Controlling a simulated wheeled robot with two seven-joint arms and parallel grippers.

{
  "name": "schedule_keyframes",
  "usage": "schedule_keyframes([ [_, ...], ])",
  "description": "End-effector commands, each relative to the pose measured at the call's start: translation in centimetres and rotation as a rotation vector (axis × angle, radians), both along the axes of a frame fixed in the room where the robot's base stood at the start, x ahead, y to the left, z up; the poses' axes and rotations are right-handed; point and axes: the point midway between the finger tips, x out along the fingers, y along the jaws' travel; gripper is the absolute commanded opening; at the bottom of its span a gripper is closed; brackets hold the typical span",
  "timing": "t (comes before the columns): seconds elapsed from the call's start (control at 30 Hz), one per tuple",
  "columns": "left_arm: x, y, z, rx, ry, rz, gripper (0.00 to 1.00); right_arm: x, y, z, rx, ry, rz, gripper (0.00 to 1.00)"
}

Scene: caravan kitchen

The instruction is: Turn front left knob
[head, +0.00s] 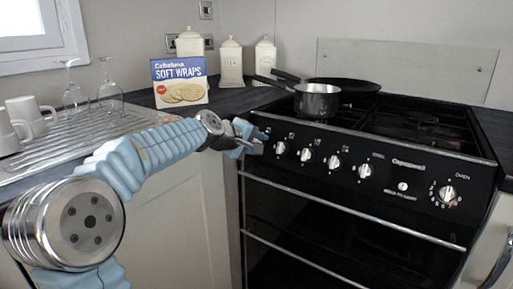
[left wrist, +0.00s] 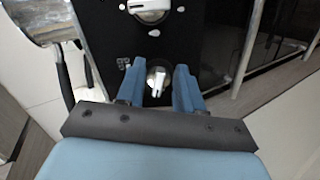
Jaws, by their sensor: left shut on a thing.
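The black stove front (head: 400,188) carries a row of silver and white knobs. My left gripper (head: 250,141) is at the left end of this row and covers the panel there in the head view. In the left wrist view, a knob (left wrist: 157,79) sits between the two blue fingers of my left gripper (left wrist: 158,88), which is shut on it. Its pale grip bar runs roughly along the fingers. Another knob (left wrist: 150,10) shows beyond it at the top edge. In the head view, the nearest uncovered knob (head: 280,148) is just right of the gripper. My right gripper is not seen.
A saucepan (head: 317,101) and a dark frying pan (head: 345,85) stand on the hob above the panel. A long oven handle (head: 350,212) runs below the knobs. Glasses (head: 110,92), mugs (head: 30,112) and a soft wraps box (head: 180,84) stand left on the counter.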

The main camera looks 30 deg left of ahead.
Motion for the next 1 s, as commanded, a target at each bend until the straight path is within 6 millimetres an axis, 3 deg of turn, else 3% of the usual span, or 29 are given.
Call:
schedule_keyframes([
  [1.0, -0.2, 0.5, -0.9, 0.863, -0.065, -0.407, 0.06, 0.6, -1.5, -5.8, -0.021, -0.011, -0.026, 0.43],
])
